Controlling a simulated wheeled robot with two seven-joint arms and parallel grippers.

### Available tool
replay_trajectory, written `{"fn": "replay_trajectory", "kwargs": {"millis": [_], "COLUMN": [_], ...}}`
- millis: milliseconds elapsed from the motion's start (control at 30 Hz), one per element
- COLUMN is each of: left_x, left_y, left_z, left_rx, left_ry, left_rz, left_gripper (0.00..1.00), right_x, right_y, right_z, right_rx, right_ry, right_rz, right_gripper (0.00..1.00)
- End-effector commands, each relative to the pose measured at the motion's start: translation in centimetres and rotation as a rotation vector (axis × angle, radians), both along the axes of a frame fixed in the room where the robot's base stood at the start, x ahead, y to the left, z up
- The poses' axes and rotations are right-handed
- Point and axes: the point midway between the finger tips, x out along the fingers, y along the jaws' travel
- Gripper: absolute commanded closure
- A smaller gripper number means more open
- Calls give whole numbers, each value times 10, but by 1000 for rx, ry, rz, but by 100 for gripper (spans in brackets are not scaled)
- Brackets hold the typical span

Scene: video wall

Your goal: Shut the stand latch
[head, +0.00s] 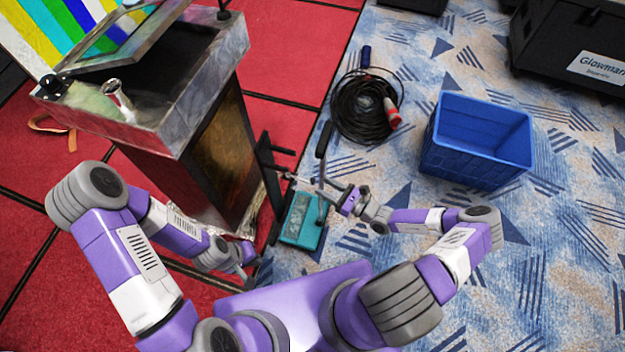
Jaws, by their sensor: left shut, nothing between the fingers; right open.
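A black frame with short rods (268,175) stands beside the lectern, with a teal base (303,222) on the floor by it. A black upright lever handle (324,139) rises above the teal base. This seems to be the stand with its latch, but I cannot tell how far the latch is closed. My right gripper (325,190) is open, just below the lever handle and above the teal base; contact is unclear. My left gripper (248,278) is shut and empty, low between the lectern's foot and my body.
A lectern (205,150) with a tilted screen stands on red flooring at left. A coiled black cable (365,105) lies on the blue patterned carpet behind the lever. A blue crate (475,145) stands right of it. A black case (575,45) is at far right.

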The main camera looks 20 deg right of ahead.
Motion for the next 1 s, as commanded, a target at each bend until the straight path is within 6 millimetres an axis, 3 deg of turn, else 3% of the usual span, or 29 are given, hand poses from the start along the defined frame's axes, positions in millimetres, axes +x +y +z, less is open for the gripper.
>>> {"fn": "replay_trajectory", "kwargs": {"millis": [300,700,1000], "left_x": [0,0,0], "left_y": [0,0,0], "left_z": [-9,-10,-10], "left_rx": [0,0,0], "left_ry": [0,0,0], "left_rz": [0,0,0], "left_gripper": [100,100,100], "right_x": [35,41,41], "right_y": [33,39,39], "right_z": [-1,0,0], "right_rx": [0,-3,-3], "right_ry": [1,1,2], "right_rz": [6,6,7], "right_gripper": [57,57,100]}}
